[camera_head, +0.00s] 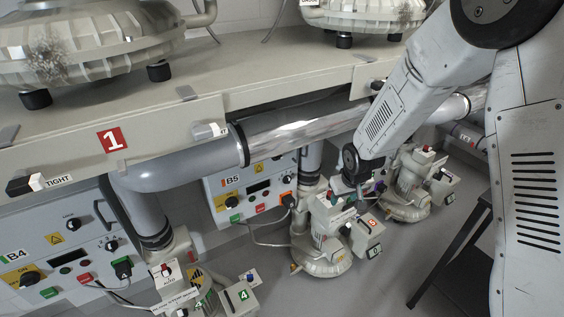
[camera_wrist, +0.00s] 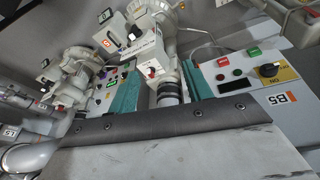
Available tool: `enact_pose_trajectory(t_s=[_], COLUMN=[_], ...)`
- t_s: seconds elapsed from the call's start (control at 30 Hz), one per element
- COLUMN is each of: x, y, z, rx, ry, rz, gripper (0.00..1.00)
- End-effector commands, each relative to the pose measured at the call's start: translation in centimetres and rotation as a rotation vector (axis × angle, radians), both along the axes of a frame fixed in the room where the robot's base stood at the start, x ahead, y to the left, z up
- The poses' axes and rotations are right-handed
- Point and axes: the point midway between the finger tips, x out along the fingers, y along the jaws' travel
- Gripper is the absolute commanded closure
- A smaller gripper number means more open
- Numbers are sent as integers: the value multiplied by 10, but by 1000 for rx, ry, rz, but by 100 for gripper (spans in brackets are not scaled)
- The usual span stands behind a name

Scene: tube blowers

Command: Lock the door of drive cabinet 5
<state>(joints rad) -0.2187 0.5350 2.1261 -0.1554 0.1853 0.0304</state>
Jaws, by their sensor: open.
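Drive cabinet B5 (camera_head: 215,190) stands under the long shelf, with an orange B5 label. A black rotary switch (camera_head: 232,202) on a yellow plate is at its lower left; the front also has a small display and coloured buttons. In the wrist view the cabinet (camera_wrist: 235,110) appears rotated at the right, with the switch (camera_wrist: 268,70) at ON and green and red buttons. Pipework hides part of its front, and I cannot make out the door lock clearly. My gripper (camera_wrist: 160,92) is open and empty in the wrist view, its teal-padded fingers apart and left of the switch.
A grey pipe (camera_head: 190,172) and its shiny stretch (camera_head: 305,125) cross above the cabinet. Blower units (camera_head: 325,240) stand on the floor close in front. Cabinet B4 (camera_head: 50,265) is at the lower left. A dark stand (camera_head: 455,250) is at the right.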

Motion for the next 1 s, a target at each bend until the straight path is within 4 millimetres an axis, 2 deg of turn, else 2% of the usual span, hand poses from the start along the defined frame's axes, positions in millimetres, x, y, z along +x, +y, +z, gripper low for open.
enact_pose_trajectory(t_s=[0.03,0.2,0.3,0.33,0.43,0.5,0.7,0.87,1.0], x=[17,76,108,116,138,148,159,167,184], y=[14,64,97,107,132,144,158,164,176], z=[-29,-100,-127,-129,-120,-103,-56,-46,-45], rx=[20,136,244,278,394,465,595,622,621], ry=[-46,-289,-481,-542,-739,-862,-1084,-1128,-1129], rz=[26,116,169,184,222,242,268,271,270], gripper=[50,50,50,50,50,50,50,50,50])
